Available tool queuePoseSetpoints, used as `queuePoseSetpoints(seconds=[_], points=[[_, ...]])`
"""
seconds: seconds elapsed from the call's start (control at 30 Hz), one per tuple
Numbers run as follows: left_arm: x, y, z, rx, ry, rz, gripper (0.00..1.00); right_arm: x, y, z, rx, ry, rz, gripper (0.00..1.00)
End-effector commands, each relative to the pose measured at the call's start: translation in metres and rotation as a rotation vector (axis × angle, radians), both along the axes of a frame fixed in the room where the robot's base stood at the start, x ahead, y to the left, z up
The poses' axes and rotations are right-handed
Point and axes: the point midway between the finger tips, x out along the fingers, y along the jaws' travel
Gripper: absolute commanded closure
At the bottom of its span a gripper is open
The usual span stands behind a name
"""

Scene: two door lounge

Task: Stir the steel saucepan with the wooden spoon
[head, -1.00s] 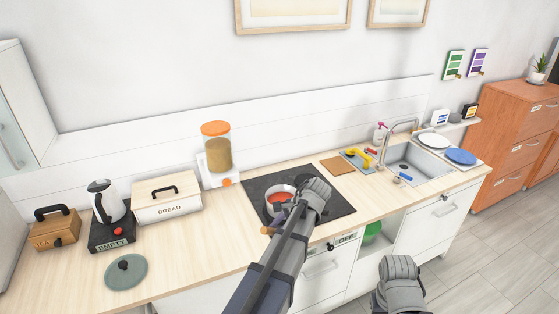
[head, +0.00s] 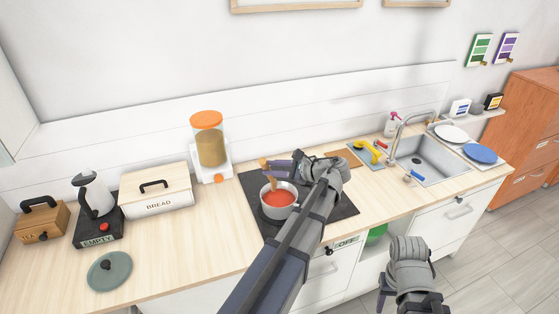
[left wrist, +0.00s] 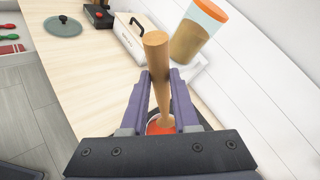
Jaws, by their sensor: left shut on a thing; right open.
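The steel saucepan (head: 279,212) stands on the black hob with red contents in it. My left gripper (head: 277,168) is shut on the wooden spoon (head: 265,166) above the far side of the pan. The spoon is close to upright, its lower end reaching into the pan at the far rim. In the left wrist view the spoon (left wrist: 156,65) stands between the fingers of my left gripper (left wrist: 162,105), with the red contents partly showing below. My right gripper (head: 384,298) is open and empty in front of the counter.
The black hob (head: 335,206) is partly covered by my left arm. A dispenser with an orange lid (head: 208,145) and a bread box (head: 158,191) stand to the left. A wooden board (head: 343,157) and the sink (head: 430,160) are to the right.

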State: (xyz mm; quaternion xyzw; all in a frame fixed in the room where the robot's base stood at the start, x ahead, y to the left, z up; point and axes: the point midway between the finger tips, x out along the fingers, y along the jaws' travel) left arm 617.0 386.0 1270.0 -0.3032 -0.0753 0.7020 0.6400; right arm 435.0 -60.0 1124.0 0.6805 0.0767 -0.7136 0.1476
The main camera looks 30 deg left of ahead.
Motion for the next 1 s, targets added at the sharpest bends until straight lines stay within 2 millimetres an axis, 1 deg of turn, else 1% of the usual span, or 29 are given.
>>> queuePoseSetpoints(seconds=[0.27, 0.47, 0.67, 1.0], points=[[0.0, 0.0, -0.002, 0.002, 0.0, 0.0, 1.0, -0.001, 0.0, -0.003, 0.0, 0.0, 0.0, 0.5], [0.003, 0.001, -0.013, 0.002, 0.0, 0.0, 1.0, 0.0, 0.0, -0.014, 0.0, 0.0, 0.001, 0.5], [0.008, 0.002, -0.032, 0.002, 0.0, 0.001, 1.0, 0.0, 0.0, -0.033, -0.001, -0.001, 0.002, 0.5], [0.019, 0.004, -0.07, 0.002, 0.0, 0.001, 1.0, 0.0, 0.0, -0.07, -0.001, -0.001, 0.01, 0.5]])
